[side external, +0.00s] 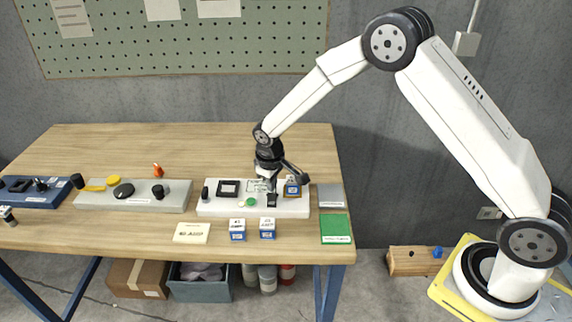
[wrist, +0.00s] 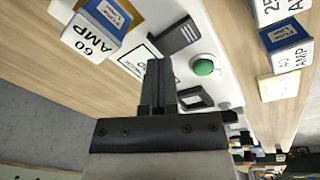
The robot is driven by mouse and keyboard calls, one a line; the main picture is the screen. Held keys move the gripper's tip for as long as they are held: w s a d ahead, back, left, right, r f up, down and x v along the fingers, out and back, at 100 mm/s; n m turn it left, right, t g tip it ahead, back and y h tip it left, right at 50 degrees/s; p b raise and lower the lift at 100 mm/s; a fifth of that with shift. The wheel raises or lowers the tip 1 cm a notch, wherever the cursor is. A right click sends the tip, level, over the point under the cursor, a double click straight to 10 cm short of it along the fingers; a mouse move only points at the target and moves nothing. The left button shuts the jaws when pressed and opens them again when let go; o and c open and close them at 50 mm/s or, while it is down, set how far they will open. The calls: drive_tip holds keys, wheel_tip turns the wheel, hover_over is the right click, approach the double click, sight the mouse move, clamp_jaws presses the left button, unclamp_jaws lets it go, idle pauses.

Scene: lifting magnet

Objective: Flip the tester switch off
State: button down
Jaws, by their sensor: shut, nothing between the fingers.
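A white panel (side external: 222,209), probably the tester, lies near the right end of the bench; its white edge also shows in the wrist view (wrist: 222,72). It carries a black ridged piece (wrist: 180,37), perhaps the switch, though I cannot tell its position; it also shows in the side view (side external: 272,200). A green dome (wrist: 203,67) sits beside it, with a black square frame (wrist: 192,98) nearby. My gripper (wrist: 156,62) is shut and empty, over the panel's printed label, partly hiding it. In the side view my gripper (side external: 267,178) is close above the panel.
A 60 AMP block (wrist: 100,25) stands at the panel's right end, close to my gripper. A green pad (side external: 335,229) is to the right; a grey panel (side external: 130,203) is left.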

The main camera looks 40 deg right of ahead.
sight(275, 198)
drive_tip(key=shift+d+f, duration=0.1)
drive_tip(key=shift+f, duration=0.8)
idle(0.4)
drive_tip(key=shift+s+a+r, duration=0.15)
drive_tip(key=shift+a+r, duration=0.05)
drive_tip(key=shift+r, duration=1.55)
drive_tip(key=shift+s+a+r, duration=0.1)
drive_tip(key=shift+a+r, duration=0.05)
drive_tip(key=shift+r, duration=1.6)
drive_tip(key=shift+s, duration=0.1)
drive_tip(key=shift+s+d+r, duration=0.15)
drive_tip(key=shift+s+r, duration=0.15)
drive_tip(key=shift+s, duration=0.1)
drive_tip(key=s+d+r+m, duration=0.1)
drive_tip(key=s+d+r, duration=0.1)
drive_tip(key=s, duration=0.9)
drive_tip(key=s+d+r+m+t+y, duration=0.1)
drive_tip(key=s+r+m, duration=0.1)
drive_tip(key=s, duration=0.8)
drive_tip(key=shift+s+d, duration=0.35)
